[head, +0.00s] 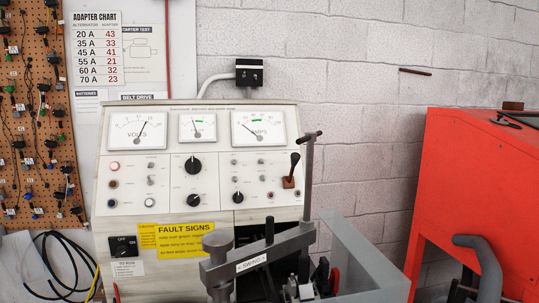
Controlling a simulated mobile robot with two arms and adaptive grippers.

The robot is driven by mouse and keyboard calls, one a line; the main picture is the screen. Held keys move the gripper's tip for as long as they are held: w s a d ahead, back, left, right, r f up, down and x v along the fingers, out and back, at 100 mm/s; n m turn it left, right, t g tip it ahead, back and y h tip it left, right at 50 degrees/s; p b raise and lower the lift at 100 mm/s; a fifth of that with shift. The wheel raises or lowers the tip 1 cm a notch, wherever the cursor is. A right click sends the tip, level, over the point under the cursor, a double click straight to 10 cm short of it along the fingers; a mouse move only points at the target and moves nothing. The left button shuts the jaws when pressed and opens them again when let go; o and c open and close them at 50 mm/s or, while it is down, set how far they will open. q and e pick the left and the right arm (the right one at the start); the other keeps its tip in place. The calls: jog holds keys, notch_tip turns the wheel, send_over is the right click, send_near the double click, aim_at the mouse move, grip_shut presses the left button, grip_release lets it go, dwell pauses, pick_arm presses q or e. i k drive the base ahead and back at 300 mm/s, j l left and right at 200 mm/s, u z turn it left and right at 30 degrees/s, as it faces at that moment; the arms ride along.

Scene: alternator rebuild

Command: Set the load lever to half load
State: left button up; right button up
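The load lever (292,172) is on the right side of the test bench's pale front panel (220,172), below the amps meter. It has a dark knob on top and a reddish-brown lower part. It stands nearly upright, its knob leaning slightly right. I see no half-load marking that I can read. The amps meter (258,128) has its needle toward the left of the scale. The volts meter (137,130) has its needle right of the middle. Neither of my grippers can be made out in the head view.
A grey upright post (308,190) with a swing arm (258,252) stands in front of the panel, just right of the lever. A clear guard (365,260) is at lower right. A red cabinet (465,180) and a curved grey piece (484,262) are farther right.

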aim_at(295, 157)
jog(key=k+l+z, duration=0.2)
jog(key=l, duration=0.55)
jog(key=l+z, duration=0.15)
jog(key=l, duration=0.65)
jog(key=k+l+z, duration=0.2)
jog(key=l, duration=0.6)
jog(key=i, duration=0.1)
